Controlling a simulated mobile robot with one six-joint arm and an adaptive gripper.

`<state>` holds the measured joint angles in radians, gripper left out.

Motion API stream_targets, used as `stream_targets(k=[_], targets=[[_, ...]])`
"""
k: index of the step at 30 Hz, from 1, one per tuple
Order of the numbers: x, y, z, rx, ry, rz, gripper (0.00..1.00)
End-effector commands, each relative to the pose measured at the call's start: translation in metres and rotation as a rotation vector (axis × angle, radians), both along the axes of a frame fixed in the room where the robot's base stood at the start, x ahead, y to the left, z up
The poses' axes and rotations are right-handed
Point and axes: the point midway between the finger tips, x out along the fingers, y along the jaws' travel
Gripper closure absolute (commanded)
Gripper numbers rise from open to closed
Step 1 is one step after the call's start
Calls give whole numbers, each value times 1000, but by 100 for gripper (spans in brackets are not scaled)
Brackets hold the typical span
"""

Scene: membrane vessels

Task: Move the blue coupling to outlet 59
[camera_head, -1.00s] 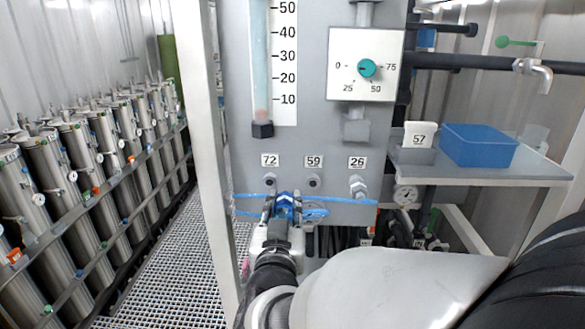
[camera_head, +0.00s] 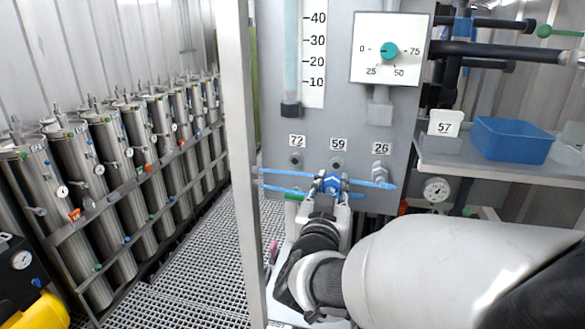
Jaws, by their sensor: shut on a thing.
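The blue coupling (camera_head: 331,184) is between the fingertips of my gripper (camera_head: 328,186), which is shut on it. Gripper and coupling are in front of the grey panel (camera_head: 352,115), just below outlet 59 (camera_head: 338,162), slightly left of its centre. The picture does not show how much space lies between coupling and panel. Outlet 59 is a small bare port under its label. A blue hose (camera_head: 283,187) runs from the panel's left side past the coupling towards below outlet 26.
A shelf (camera_head: 480,164) at right holds a blue bin (camera_head: 511,139) and a white card marked 57 (camera_head: 446,123). A gauge (camera_head: 436,189) hangs beneath it. A pale post (camera_head: 240,150) stands left of the panel. Steel vessels (camera_head: 123,150) line the left over grating (camera_head: 190,265).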

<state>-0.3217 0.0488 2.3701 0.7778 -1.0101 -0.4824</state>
Motion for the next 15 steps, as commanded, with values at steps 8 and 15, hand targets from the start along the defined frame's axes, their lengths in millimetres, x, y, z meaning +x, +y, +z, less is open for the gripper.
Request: stream_targets(k=[8, 15], targets=[[19, -6, 0, 1, 0, -1, 100], [40, -13, 0, 0, 1, -1, 100]])
